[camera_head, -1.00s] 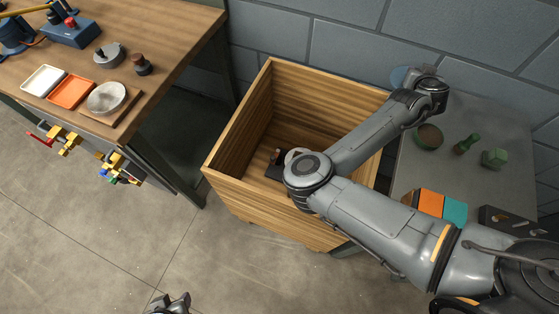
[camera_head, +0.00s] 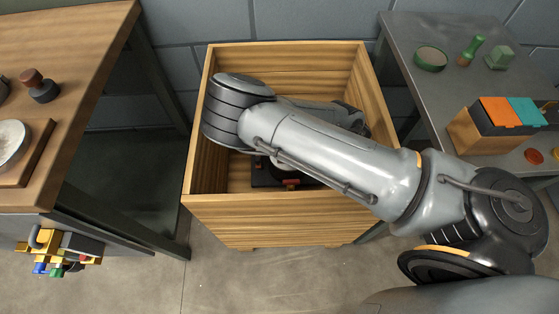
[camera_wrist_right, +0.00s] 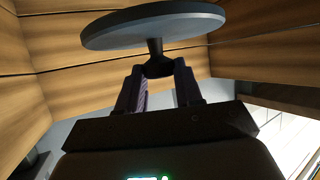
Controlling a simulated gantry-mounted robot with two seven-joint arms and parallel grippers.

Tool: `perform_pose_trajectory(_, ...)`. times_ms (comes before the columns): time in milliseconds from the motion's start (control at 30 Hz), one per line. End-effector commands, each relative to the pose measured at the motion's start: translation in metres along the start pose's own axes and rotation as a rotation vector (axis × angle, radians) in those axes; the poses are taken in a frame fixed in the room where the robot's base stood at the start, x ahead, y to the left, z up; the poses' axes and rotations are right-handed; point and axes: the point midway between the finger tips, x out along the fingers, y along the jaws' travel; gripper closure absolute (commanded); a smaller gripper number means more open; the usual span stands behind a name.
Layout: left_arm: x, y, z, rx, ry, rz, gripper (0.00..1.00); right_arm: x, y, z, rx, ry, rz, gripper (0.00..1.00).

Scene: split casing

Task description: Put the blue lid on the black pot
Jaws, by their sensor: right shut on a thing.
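My right gripper (camera_wrist_right: 158,72) is shut on the knob of the blue lid (camera_wrist_right: 150,32), which looks like a flat grey-blue disc in the right wrist view. Wooden walls surround it there. In the head view my right arm reaches into the open wooden crate (camera_head: 275,207), and its links hide the right gripper and the lid. A dark object (camera_head: 262,175) with a reddish-brown part shows low inside the crate; I cannot tell whether it is the black pot. No pot is clearly visible. My left gripper is not in view.
A wooden bench (camera_head: 80,95) stands left, with a dark knobbed piece (camera_head: 39,87) and a pale round dish. A grey table (camera_head: 400,45) stands right, with several green items and a wooden box (camera_head: 475,133) with orange and teal tops. The crate walls rise around my right arm.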

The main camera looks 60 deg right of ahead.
Motion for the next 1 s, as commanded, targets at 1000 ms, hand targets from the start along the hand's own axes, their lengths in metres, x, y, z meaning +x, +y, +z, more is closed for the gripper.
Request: perform_pose_trajectory(1000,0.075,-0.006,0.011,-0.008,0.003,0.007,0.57,0.044,-0.064,0.104,-0.042,0.0,-0.079,1.0)
